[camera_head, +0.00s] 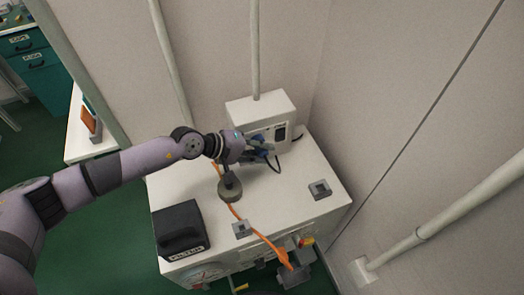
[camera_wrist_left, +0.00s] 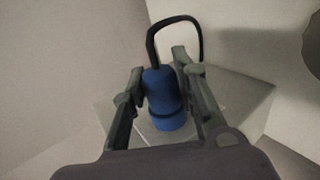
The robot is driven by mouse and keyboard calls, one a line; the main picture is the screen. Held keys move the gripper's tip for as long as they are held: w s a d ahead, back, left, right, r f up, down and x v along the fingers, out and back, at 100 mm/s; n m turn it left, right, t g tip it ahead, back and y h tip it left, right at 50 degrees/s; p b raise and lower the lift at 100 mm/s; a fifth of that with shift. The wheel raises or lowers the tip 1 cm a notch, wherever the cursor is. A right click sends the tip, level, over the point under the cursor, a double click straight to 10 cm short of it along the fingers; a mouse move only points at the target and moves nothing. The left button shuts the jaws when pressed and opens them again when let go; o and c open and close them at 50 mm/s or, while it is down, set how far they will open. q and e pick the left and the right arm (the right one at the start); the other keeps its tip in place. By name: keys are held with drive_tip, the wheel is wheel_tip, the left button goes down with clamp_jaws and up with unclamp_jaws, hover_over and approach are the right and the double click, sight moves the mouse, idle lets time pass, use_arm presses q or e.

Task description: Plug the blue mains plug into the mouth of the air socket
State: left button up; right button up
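My left gripper (camera_head: 262,146) reaches in from the left, close to the front of the white box (camera_head: 262,109) at the back of the white cabinet top. In the left wrist view, its two fingers (camera_wrist_left: 163,75) stand against both sides of the blue plug (camera_wrist_left: 160,98), which is between them. A black cable (camera_wrist_left: 174,24) loops from the plug's end. The plug shows only as a small blue patch in the head view (camera_head: 259,139), partly covered by the fingers. I cannot tell which fitting is the air socket, nor whether the plug touches it.
Grey square fittings sit on the cabinet top at the right (camera_head: 320,189) and front (camera_head: 242,230). A dark round-based object (camera_head: 230,189) stands under my wrist. A black box (camera_head: 181,230) is front left. An orange cable (camera_head: 258,233) crosses the front edge. Walls stand behind and right.

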use_arm(q)
drive_tip(key=o, duration=0.5)
drive_tip(key=shift+w, duration=0.1)
drive_tip(key=shift+a, duration=0.15)
drive_tip(key=v, duration=1.2)
